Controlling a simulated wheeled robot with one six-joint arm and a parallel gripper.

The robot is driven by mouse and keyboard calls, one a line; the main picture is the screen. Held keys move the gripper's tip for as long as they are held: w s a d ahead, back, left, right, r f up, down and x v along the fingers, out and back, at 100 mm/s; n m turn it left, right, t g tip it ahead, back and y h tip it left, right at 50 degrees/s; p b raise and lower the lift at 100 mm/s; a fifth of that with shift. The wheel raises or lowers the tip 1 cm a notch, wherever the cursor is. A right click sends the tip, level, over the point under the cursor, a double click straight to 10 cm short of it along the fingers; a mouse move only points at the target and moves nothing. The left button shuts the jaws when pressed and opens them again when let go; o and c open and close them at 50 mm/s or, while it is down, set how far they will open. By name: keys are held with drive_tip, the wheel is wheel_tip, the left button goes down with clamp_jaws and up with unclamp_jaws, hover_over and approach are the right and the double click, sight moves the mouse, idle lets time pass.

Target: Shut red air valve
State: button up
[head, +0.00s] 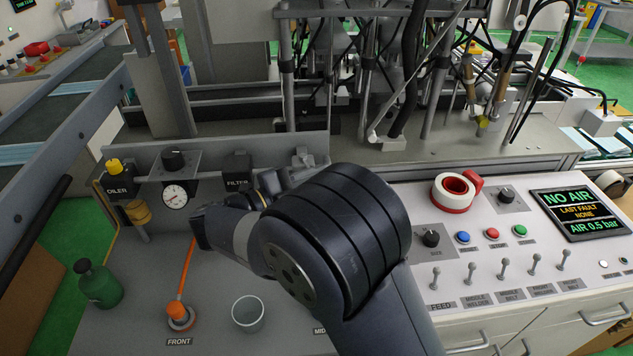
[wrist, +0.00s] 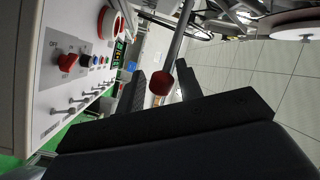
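A dark red knob (wrist: 161,83) on the end of a grey rod shows in the middle of the wrist view; it looks like the red air valve's handle. My gripper (wrist: 160,86) is open, with one dark finger on each side of the knob and visible gaps. I cannot tell whether the knob is between the fingertips or just beyond them. In the head view my wrist covers the handle and most of the gripper. A grey fitting (head: 304,159), possibly the valve body, shows just above my wrist, right of the filter (head: 237,172).
The control panel (head: 455,215) on the right carries switches, buttons and a red-and-white roll (head: 454,191). Its screen (head: 580,212) reads NO AIR and AIR 0.5 bar. An orange lever (head: 186,268), a grey cup (head: 248,314) and a green bottle (head: 98,284) stand at the left.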

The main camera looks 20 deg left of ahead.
drive_tip(key=shift+o, duration=0.5)
drive_tip(key=v, duration=1)
drive_tip(key=shift+s+a+b, duration=0.25)
drive_tip(key=shift+s+b, duration=0.05)
drive_tip(key=shift+b, duration=0.15)
